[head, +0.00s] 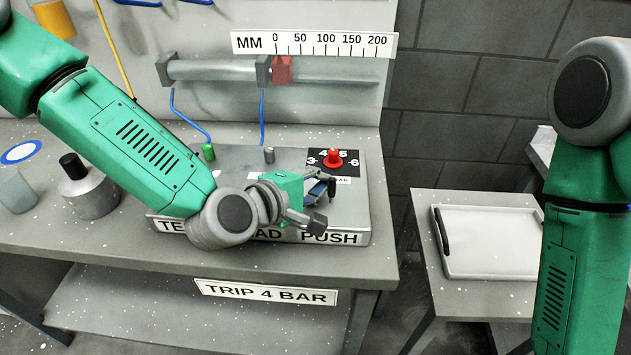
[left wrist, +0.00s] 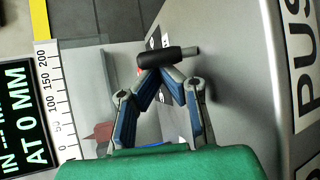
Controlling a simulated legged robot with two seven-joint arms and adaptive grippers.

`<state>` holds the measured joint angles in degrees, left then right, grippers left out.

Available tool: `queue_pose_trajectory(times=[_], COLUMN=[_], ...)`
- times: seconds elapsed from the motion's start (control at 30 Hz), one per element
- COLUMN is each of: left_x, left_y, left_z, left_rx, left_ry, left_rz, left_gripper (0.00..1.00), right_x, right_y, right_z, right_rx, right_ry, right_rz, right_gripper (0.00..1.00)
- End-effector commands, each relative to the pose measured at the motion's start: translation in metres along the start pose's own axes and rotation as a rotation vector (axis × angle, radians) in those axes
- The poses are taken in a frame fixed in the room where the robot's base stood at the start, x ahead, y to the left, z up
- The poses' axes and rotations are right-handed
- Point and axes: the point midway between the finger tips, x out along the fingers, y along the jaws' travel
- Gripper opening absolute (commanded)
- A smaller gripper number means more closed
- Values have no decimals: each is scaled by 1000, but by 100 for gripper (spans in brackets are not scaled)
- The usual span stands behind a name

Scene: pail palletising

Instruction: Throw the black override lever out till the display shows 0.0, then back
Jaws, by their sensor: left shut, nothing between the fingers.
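My left gripper (head: 322,188) is over the right part of the grey test box (head: 359,215), and its fingers are shut with nothing between them. The black lever (left wrist: 165,57), a dark handle on a short grey shaft, lies across the fingertips of the left gripper (left wrist: 160,68) in the left wrist view. Whether they touch it cannot be told. In the head view the lever (head: 331,187) is mostly hidden by the gripper. A dark display with green text (left wrist: 25,130) is cut off in the left wrist view; "AT 0 MM" is readable. My right gripper is out of view.
A red knob (head: 334,157) stands on a numbered dial behind the gripper. A red slider (head: 283,69) sits near the 0 end of the MM scale (head: 315,44). A flask (head: 92,192) stands left of the box. A white tray (head: 490,242) lies on the right table.

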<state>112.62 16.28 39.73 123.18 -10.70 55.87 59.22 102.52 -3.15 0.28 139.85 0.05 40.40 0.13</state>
Motion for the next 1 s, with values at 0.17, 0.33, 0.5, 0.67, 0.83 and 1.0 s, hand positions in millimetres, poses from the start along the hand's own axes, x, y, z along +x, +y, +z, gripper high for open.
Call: queue_pose_trajectory(times=[0.17,0.33,0.5,0.67,0.83,1.0], left_x=[-1,0,0,0,0,0], left_y=[0,-1,1,2,2,3], left_z=[-1,-2,-2,-2,-2,-2], left_rx=[3,25,44,59,79,100], left_ry=[0,-1,-1,0,0,-1], left_rz=[7,41,66,88,117,147], left_gripper=[0,0,0,0,0,0], right_x=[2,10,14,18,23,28], right_y=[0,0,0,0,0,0], right_z=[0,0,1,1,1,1], right_rx=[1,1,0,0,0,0], right_ry=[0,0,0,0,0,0], right_rz=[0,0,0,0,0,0], right_gripper=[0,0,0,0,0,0])
